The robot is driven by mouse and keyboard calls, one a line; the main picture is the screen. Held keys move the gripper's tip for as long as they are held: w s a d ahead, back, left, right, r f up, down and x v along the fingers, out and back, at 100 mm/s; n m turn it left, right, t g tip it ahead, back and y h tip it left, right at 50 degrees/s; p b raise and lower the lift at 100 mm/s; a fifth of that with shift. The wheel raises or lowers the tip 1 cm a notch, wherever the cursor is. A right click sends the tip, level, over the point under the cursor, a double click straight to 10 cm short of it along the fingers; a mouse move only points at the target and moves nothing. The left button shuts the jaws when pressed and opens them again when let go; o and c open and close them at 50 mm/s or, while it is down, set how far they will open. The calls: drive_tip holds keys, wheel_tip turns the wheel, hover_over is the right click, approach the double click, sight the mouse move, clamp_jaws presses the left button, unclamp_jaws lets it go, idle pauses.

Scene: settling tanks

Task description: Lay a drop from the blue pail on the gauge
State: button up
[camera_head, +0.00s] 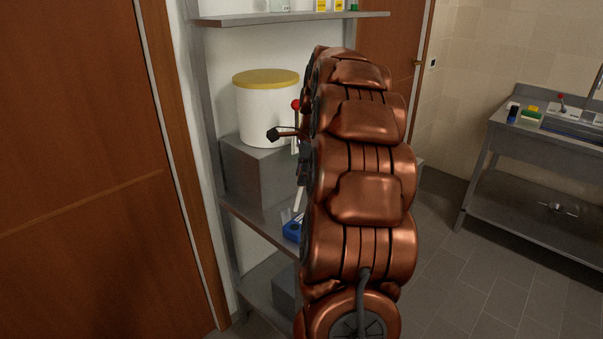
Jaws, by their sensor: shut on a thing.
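My copper arm fills the middle of the head view and hides much of the shelf. My gripper (287,134) shows only in part at the arm's left edge, as a dark fingertip on a short copper link. Beside it is a thin pale dropper with a red bulb (296,104), upright, which the gripper appears to hold. A small blue device (292,229) with a pale part, perhaps the gauge, lies on the shelf board below, partly behind my arm. I cannot make out a blue pail; it may be hidden.
A white tub with a yellow lid (266,112) stands on a grey block (262,180) behind the gripper. An upper shelf (285,17) is overhead. A brown door (75,170) is at left. A steel sink table (535,190) is at right, with open floor between.

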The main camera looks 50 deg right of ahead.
drive_tip(key=shift+s+b+x, duration=0.2)
drive_tip(key=shift+b+x, duration=0.1)
drive_tip(key=shift+x, duration=0.55)
drive_tip(key=shift+s+b+x, duration=0.2)
drive_tip(key=shift+b+x, duration=0.1)
drive_tip(key=shift+x, duration=0.55)
drive_tip(key=shift+s+b+x, duration=0.2)
drive_tip(key=shift+b+x, duration=0.1)
drive_tip(key=shift+x, duration=0.55)
drive_tip(key=shift+w+f, duration=0.1)
drive_tip(key=shift+f, duration=0.55)
idle(0.5)
drive_tip(key=shift+w+r+p+v, duration=0.1)
drive_tip(key=shift+w+p+v, duration=0.25)
drive_tip(key=shift+v, duration=0.8)
drive_tip(key=shift+w+r+p+v, duration=0.1)
drive_tip(key=shift+w+p+v, duration=0.15)
drive_tip(key=shift+v, duration=0.9)
drive_tip(key=shift+w+p+v, duration=0.25)
drive_tip(key=shift+p+v, duration=0.15)
drive_tip(key=shift+v, duration=0.75)
